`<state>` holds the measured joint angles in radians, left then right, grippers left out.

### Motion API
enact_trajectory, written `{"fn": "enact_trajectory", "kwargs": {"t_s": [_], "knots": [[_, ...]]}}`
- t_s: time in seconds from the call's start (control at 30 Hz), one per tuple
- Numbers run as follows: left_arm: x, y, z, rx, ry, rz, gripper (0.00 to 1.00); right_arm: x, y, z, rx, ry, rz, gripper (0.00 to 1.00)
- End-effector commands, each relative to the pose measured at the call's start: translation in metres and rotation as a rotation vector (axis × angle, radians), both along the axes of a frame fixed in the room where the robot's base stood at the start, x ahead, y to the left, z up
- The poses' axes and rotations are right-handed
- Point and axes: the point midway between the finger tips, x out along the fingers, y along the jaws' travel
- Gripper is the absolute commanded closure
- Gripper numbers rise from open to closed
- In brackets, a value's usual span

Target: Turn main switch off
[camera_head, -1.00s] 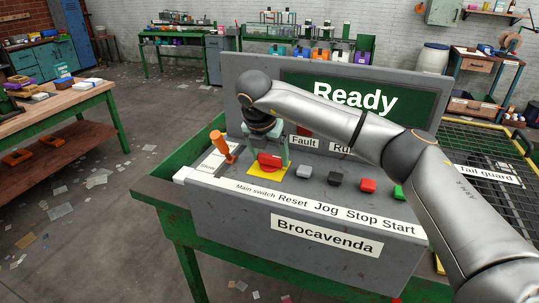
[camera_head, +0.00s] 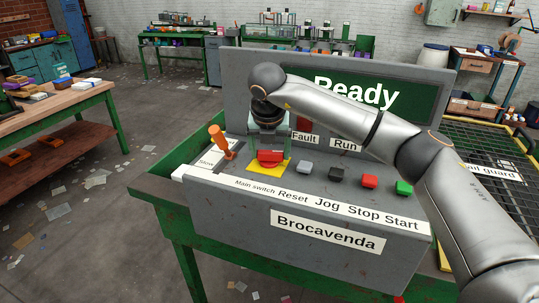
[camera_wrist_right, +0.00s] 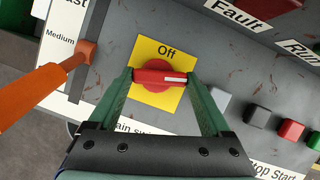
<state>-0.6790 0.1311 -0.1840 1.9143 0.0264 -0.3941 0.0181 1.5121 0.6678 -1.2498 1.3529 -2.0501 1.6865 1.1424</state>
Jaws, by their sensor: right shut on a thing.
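The main switch is a red rotary handle (camera_wrist_right: 150,76) on a round red base, mounted on a yellow plate (camera_wrist_right: 142,50) marked "Off" along its top edge. In the right wrist view the handle lies crosswise, its white mark toward the right end. My right gripper (camera_wrist_right: 160,77) is shut on the handle, one green finger at each end. In the head view the switch (camera_head: 270,158) sits at the left of the grey console under my right gripper (camera_head: 271,148). My left gripper is not in view.
An orange lever (camera_head: 217,138) stands close left of the switch, beside a speed scale. Grey (camera_head: 307,168), black (camera_head: 337,174), red (camera_head: 370,181) and green (camera_head: 403,187) buttons line up to the right. A screen (camera_head: 415,98) behind reads "Ready".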

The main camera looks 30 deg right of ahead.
Motion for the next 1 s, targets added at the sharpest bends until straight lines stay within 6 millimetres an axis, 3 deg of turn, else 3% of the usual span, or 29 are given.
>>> {"fn": "enact_trajectory", "kwargs": {"t_s": [0.47, 1.0], "knots": [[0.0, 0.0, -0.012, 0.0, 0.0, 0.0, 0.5, 0.0, -0.004, 0.001, 0.003, -0.004, 0.451, 0.73], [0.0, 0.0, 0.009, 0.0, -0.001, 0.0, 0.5, 0.003, -0.007, 0.003, 0.005, -0.002, 0.954, 0.73]]}}
